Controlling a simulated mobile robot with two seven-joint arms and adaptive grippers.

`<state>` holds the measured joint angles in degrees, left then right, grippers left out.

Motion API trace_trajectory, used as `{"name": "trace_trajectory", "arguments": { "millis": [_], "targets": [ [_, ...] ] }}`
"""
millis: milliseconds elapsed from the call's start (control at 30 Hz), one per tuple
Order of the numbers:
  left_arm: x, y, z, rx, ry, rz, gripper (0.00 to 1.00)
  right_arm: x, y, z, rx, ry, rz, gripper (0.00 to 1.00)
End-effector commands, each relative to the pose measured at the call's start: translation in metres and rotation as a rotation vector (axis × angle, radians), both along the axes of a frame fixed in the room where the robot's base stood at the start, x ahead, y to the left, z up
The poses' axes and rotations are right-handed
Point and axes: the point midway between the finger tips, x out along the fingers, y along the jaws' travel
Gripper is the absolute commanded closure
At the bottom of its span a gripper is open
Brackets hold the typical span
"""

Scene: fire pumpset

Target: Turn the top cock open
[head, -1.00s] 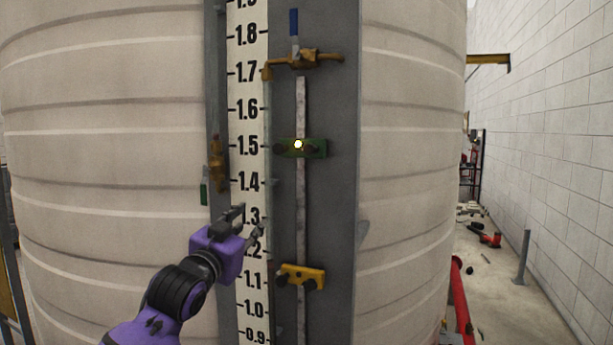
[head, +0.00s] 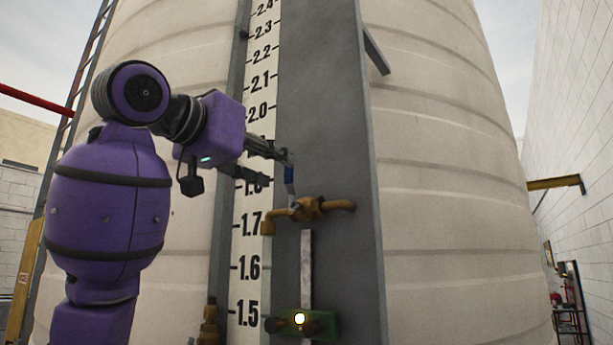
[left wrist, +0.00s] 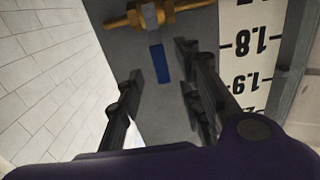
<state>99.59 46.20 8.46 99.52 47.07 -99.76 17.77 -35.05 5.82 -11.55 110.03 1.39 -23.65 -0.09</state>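The top cock is a brass valve (head: 308,208) on the grey panel beside the level scale, with a blue lever (head: 289,182) pointing up from it. In the left wrist view the picture is upside down; the brass body (left wrist: 152,15) is at the top and the blue lever (left wrist: 160,64) hangs below it. My left gripper (head: 277,168) is open, with its fingertips close to the lever. In the left wrist view its fingers (left wrist: 158,76) lie on either side of the lever, apart from it as far as I can tell. My right gripper is not in view.
A white number scale (head: 250,240) runs up the panel (head: 335,120). A green bracket with a bright round spot (head: 322,324) sits below the cock. The large ribbed tank (head: 440,200) fills the background. A brass fitting (head: 209,322) is at lower left.

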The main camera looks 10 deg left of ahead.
Motion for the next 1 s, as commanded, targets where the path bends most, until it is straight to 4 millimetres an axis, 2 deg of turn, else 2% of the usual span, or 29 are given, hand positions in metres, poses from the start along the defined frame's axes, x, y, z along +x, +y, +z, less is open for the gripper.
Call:
{"name": "trace_trajectory", "arguments": {
  "millis": [133, 333, 500, 667, 867, 1000],
  "targets": [
    [0.012, -0.005, 0.001, -0.006, 0.003, 0.002, 0.66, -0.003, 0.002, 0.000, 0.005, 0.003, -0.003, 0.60],
    [0.043, -0.016, 0.000, -0.006, 0.003, 0.003, 0.66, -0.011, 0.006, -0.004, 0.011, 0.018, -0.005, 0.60],
    [0.062, -0.023, 0.001, -0.007, 0.001, 0.003, 0.66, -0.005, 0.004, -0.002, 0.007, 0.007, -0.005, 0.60],
    [0.069, -0.025, 0.002, -0.006, -0.002, 0.004, 0.66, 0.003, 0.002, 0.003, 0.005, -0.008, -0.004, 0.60],
    [0.070, -0.025, 0.002, -0.006, -0.002, 0.004, 0.66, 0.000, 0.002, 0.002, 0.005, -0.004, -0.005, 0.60],
    [0.070, -0.025, 0.001, -0.006, -0.001, 0.004, 0.82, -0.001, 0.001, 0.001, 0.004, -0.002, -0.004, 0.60]
  ]
}}
